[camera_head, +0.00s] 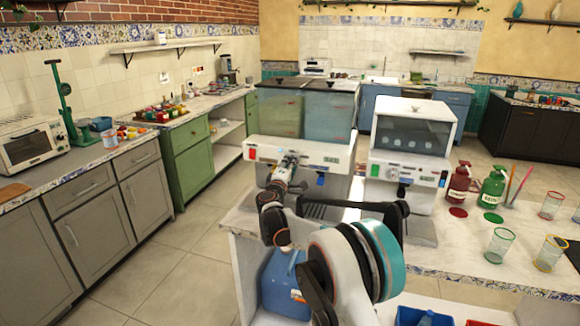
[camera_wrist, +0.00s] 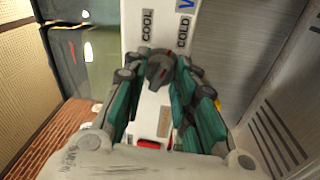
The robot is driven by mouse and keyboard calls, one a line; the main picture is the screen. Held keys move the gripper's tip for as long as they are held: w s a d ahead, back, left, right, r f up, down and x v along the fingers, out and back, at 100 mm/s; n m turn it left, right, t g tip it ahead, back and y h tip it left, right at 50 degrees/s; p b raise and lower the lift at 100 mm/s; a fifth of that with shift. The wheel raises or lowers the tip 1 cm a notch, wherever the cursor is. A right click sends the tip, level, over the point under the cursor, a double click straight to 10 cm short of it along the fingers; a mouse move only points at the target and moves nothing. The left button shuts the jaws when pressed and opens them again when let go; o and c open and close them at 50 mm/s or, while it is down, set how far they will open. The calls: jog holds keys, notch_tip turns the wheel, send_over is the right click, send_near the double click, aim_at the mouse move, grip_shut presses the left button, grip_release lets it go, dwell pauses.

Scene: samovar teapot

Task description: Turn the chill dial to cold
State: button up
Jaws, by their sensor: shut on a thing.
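The chill dial (camera_wrist: 158,72) is a dark round knob with a red mark, on the white front panel (camera_wrist: 160,22) of a drinks machine. COOL (camera_wrist: 147,25) and COLD (camera_wrist: 183,33) labels sit beyond it in the wrist view. My gripper (camera_wrist: 163,84) has its teal fingers on both sides of the dial and is shut on it. In the head view my gripper (camera_head: 288,163) meets the front panel of the left, two-tank machine (camera_head: 305,150) and hides the dial. The exact pointing of the dial is hard to tell.
A second white machine (camera_head: 410,150) with its own knob stands to the right. Red (camera_head: 458,185) and green (camera_head: 492,187) pump bottles and several glasses stand on the counter (camera_head: 455,250). A red piece (camera_wrist: 150,144) shows below the dial. The floor (camera_head: 170,260) at left is clear.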

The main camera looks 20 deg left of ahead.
jog(key=shift+f+m, duration=0.15)
jog(key=shift+m, duration=0.85)
jog(key=o, duration=1.1)
jog(key=shift+d, duration=0.1)
jog(key=s, duration=0.8)
jog(key=s+f, duration=0.1)
jog(key=s, duration=0.3)
jog(key=shift+d, duration=0.2)
